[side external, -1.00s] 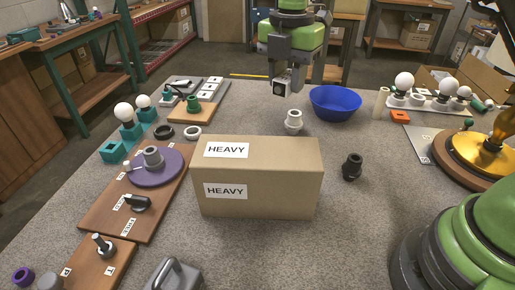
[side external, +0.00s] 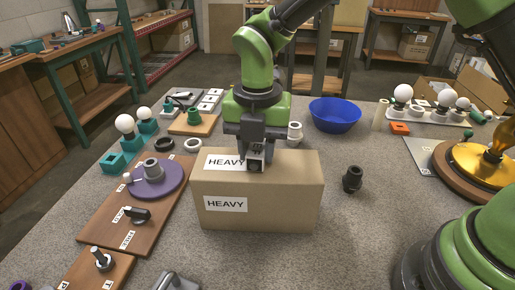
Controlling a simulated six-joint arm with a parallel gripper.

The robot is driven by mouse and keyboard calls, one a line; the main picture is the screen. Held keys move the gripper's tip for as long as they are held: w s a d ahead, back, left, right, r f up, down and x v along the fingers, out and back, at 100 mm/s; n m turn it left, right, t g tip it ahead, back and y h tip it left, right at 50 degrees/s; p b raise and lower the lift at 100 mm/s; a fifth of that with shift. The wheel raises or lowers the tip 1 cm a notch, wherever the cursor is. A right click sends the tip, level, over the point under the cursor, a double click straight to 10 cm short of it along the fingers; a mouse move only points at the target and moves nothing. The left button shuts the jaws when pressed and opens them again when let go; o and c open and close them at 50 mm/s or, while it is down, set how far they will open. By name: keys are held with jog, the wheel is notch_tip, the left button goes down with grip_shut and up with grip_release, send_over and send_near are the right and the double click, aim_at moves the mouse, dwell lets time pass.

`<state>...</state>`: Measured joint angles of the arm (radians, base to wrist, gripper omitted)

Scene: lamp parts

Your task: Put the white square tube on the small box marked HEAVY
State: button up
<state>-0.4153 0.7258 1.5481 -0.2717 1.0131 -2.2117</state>
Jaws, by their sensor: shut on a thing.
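The box marked HEAVY (side external: 290,205) stands on the grey table, with one HEAVY label on its top and one on its front. My gripper (side external: 257,164) points down over the middle of the box top, just right of the top label. It is shut on the white square tube (side external: 256,167), which shows only as a small pale end with a dark opening between the fingers. The fingers hide most of the tube. I cannot tell whether the tube touches the box top or hangs just above it.
A white fitting (side external: 295,132) and a blue bowl (side external: 335,116) stand behind the box to the right. A black fitting (side external: 352,179) stands right of the box. A wooden board with a purple disc (side external: 157,182) lies left. Table in front of the box is mostly clear.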

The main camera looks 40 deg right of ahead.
aim_at(257, 146)
jog(key=shift+f, duration=0.25)
jog(key=shift+f, duration=0.15)
jog(key=o, duration=0.9)
jog(key=shift+d+r, duration=0.1)
jog(key=shift+r, duration=6.15)
